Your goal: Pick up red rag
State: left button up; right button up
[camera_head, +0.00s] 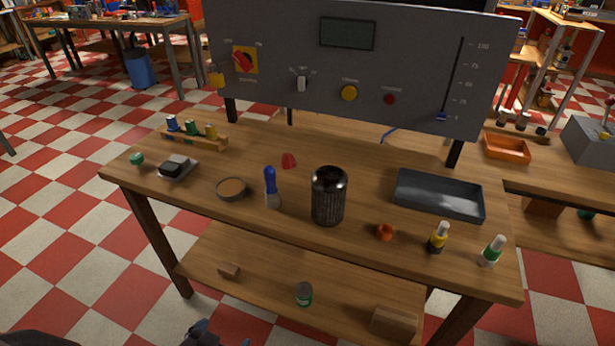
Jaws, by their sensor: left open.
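A small red thing (289,160), which looks like the red rag, lies on the wooden workbench (340,248). It is towards the back, behind a blue-handled tool (270,187) and left of a dark ribbed cylinder (329,195). It is too small to make out its folds. My left gripper (203,330) shows only in part at the bottom edge. It is open, low in front of the bench and far from the red thing. My right gripper is not in view.
A grey control panel (420,70) stands over the bench's back edge. A round shallow dish (231,189), an orange piece (385,232), two small bottles (438,238) and a dark tray (440,194) sit on the bench. The lower shelf (255,285) holds a can and blocks.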

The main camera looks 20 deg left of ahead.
aim_at(288, 161)
jog(key=i+j+z, duration=0.1)
jog(key=j+z, duration=0.15)
jog(key=j, duration=0.5)
jog(key=j+z, duration=0.3)
jog(key=j, duration=0.4)
